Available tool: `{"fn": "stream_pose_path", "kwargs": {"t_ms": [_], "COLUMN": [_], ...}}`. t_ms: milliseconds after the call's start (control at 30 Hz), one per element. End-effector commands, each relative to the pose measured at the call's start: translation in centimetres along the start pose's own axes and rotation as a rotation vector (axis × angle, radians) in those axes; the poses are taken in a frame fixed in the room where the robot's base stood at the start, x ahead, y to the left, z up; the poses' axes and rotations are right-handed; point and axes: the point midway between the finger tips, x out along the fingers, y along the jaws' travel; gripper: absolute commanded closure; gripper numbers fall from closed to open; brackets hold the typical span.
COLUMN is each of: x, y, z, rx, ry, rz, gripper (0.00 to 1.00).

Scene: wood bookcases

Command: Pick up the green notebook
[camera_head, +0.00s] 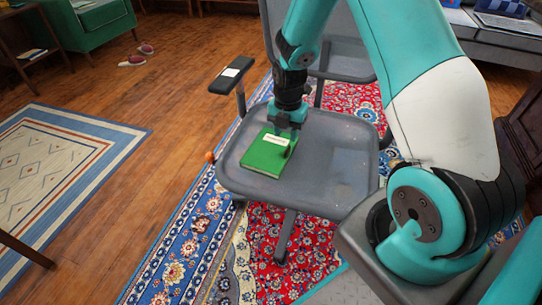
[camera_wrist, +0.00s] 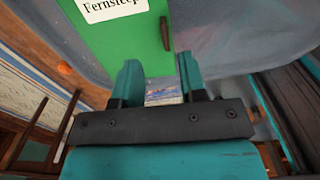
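The green notebook (camera_head: 270,158) lies flat on the grey chair seat, with a white label on its cover. It also shows at the top of the wrist view (camera_wrist: 145,45), cut off by the frame; its label reads "Fernsleep" in part, with a small dark strap or clasp beside it. My gripper (camera_head: 284,126) is at the notebook's far edge in the head view.
The grey chair seat (camera_head: 325,175) has a raised rim, a backrest behind and an armrest (camera_head: 232,74) at left. The chair stands on a red and blue patterned rug (camera_head: 185,240). The seat right of the notebook is clear.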

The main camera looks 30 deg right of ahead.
Motion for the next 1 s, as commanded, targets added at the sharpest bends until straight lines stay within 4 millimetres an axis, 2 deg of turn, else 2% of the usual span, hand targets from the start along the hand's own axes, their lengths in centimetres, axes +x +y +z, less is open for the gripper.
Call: {"fn": "stream_pose_path", "kwargs": {"t_ms": [33,267,533,767,800,967,1000], "x": [0.7,2.0,6.0,6.1,6.1,6.1,6.1], "y": [0.0,-0.2,-0.7,-0.7,-0.7,-0.7,-0.7], "z": [0.0,0.0,-0.1,-0.1,-0.1,-0.1,-0.1], "rx": [0.000,0.001,0.000,0.000,0.000,0.000,0.000], "ry": [0.000,0.001,0.001,0.000,0.000,0.000,0.000], "rz": [0.000,-0.001,-0.001,0.001,0.001,0.000,0.000], "gripper": [0.62,0.62,0.62,0.62,0.64,1.00,1.00]}}
